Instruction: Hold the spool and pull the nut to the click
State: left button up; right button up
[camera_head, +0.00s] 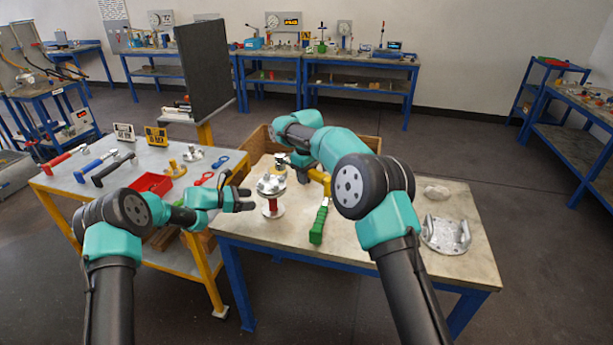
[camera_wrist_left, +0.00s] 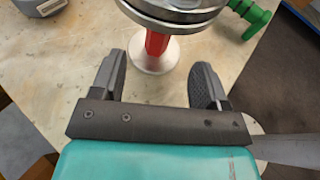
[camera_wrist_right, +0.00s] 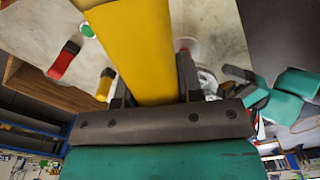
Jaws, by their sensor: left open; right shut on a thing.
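The spool (camera_head: 272,207) stands upright on the front table, with a red stem, round base and silver flanges on top. My left gripper (camera_head: 243,198) is open just left of the stem. In the left wrist view the red stem (camera_wrist_left: 157,44) shows just beyond and between the parted fingers (camera_wrist_left: 158,68), apart from them. My right gripper (camera_head: 303,170) is shut on a yellow tool (camera_head: 319,176), right of the flanges. I cannot make out a single nut.
A green handle (camera_head: 319,222) is right of the spool; I cannot tell whether it joins the yellow tool. A grey bracket (camera_head: 446,235) is at the table's right. The tool cart (camera_head: 75,185) at left carries a red tray (camera_head: 152,183) and hammers. A wooden box (camera_head: 254,143) is behind.

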pick_arm(q)
jog(key=shift+v, duration=2.05)
pick_arm(e)
jog(key=shift+r, duration=0.1)
